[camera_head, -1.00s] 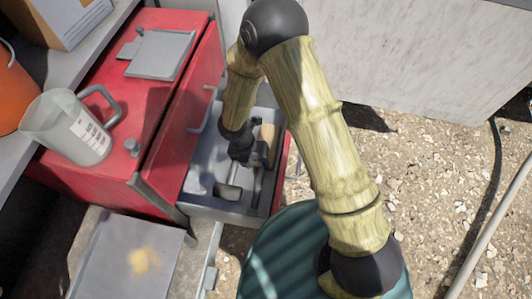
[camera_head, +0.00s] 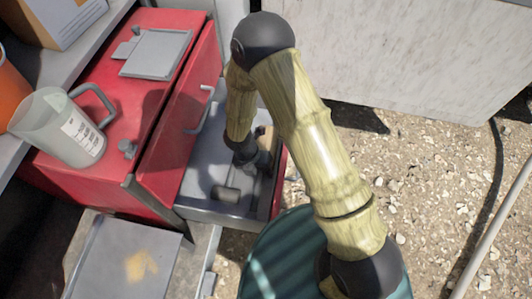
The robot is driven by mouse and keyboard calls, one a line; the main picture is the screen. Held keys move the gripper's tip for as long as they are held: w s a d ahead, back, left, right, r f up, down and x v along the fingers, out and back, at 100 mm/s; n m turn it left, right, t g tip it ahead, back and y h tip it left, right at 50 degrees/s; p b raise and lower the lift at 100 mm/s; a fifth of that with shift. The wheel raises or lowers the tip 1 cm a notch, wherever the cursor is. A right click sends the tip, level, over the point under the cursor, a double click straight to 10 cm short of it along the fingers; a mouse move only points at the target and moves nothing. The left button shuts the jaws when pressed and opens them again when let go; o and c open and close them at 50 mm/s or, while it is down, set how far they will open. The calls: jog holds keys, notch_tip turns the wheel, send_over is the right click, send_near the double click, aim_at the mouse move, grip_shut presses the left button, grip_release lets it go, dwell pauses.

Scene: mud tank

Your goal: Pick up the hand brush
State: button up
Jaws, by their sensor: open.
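A tan wooden piece (camera_head: 262,131) shows at the far right of the open grey drawer (camera_head: 222,214). It may be the hand brush, but my arm and gripper hide most of it, so I cannot tell for sure. My gripper (camera_head: 264,168) is open and points down inside the drawer, just nearer than the tan piece. I cannot see whether they touch. A dark blocky item (camera_head: 226,193) lies on the drawer floor to the left of my gripper.
The drawer sticks out of a red cabinet (camera_head: 80,180), with its walls close around my gripper. A clear measuring jug (camera_head: 50,125) and a grey plate (camera_head: 157,53) are on the cabinet. A teal ribbed drum (camera_head: 280,262) stands in front. Gravel lies open to the right.

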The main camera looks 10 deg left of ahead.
aim_at(259, 173)
jog(key=shift+s+a, duration=0.1)
jog(key=shift+c, duration=0.6)
grip_shut()
notch_tip(259, 173, up, 18)
jog(key=p, duration=0.6)
